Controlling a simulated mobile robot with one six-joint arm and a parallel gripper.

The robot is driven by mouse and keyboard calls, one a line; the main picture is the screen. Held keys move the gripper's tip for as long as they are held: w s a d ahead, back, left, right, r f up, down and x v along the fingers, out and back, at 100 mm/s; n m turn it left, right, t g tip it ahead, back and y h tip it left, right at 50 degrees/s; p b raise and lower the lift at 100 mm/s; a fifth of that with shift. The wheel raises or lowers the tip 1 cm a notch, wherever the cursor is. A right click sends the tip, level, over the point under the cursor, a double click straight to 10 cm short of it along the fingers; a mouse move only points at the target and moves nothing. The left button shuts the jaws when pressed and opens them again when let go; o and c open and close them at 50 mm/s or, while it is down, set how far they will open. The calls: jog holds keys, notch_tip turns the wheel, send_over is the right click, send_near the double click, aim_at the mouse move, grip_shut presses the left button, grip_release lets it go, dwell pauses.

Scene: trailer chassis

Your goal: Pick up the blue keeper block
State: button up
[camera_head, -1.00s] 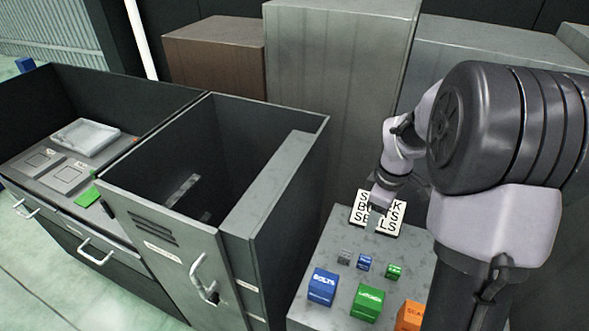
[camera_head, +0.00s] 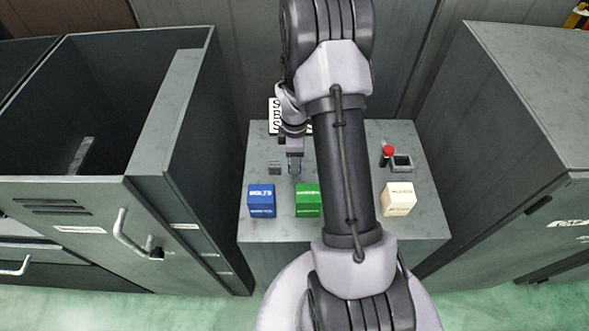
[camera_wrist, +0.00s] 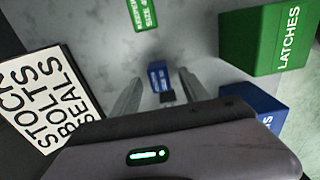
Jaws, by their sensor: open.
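The small blue keeper block (camera_wrist: 159,77) with white lettering shows in the wrist view, between and just beyond the tips of my open gripper (camera_wrist: 161,84). Whether the fingers flank it or are still above it is hard to tell. In the head view my gripper (camera_head: 295,168) points down over the grey table (camera_head: 262,138), behind the large green block. The small blue block is mostly hidden by the fingers there. A small green keeper block (camera_wrist: 143,14) lies farther up in the wrist view, apart from the fingers.
A large blue bolts block (camera_head: 261,200), a green latches block (camera_head: 308,200) and a cream block (camera_head: 398,199) stand toward the table's front.

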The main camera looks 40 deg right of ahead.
jog(key=shift+w+f, duration=0.1)
jog(key=shift+f, duration=0.45)
jog(key=shift+r, duration=0.15)
jog(key=shift+c, duration=0.6)
grip_shut()
